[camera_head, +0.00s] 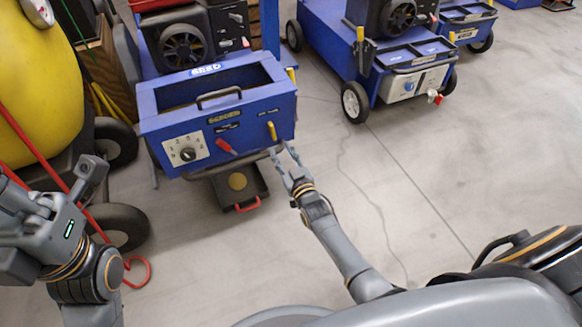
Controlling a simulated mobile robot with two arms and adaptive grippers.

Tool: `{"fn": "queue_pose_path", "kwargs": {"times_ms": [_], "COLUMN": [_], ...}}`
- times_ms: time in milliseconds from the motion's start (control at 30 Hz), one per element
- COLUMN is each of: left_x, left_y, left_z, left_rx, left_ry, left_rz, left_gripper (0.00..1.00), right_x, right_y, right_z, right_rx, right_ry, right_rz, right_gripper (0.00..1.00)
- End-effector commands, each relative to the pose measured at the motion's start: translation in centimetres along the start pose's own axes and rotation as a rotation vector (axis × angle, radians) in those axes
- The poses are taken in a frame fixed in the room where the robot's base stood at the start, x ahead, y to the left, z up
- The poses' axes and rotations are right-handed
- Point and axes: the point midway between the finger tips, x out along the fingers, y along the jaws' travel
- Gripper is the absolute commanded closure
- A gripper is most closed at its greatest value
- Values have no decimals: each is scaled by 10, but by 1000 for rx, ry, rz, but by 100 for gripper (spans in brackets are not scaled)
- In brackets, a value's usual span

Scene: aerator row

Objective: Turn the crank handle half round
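A blue machine box (172,127) stands left of centre, its front panel facing me. A short upright yellow handle (272,131), which looks like the crank handle, sits at the right end of that panel. A red lever (226,146) and a dial plate (186,149) are left of it. My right gripper (284,153) is just below the yellow handle, fingers spread apart and pointing up toward it. I see nothing between the fingers; whether one touches the handle I cannot tell. My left gripper (90,172) is at the left, away from the panel; its fingers are not clear.
A black tray (257,189) with a red handle lies beneath the box. A yellow tank (35,85), black wheels and a red hose (150,270) crowd the left. Another blue machine (330,42) stands behind right.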

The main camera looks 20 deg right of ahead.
Motion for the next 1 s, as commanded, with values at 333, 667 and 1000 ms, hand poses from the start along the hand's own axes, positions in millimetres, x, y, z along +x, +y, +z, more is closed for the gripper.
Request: {"fn": "queue_pose_path", "kwargs": {"times_ms": [333, 667, 1000], "left_x": [0, 0, -1], "left_y": [0, 0, 0], "left_z": [0, 1, 1], "left_rx": [0, 0, -1], "left_ry": [-2, -3, -3], "left_rz": [-1, -1, -1], "left_gripper": [100, 100, 100], "right_x": [-62, -72, -72], "right_y": [0, 0, 0], "right_z": [0, 0, 0], "right_rx": [0, 0, 0], "right_ry": [0, 1, 1], "right_rz": [0, 0, 0], "right_gripper": [66, 66, 66]}}
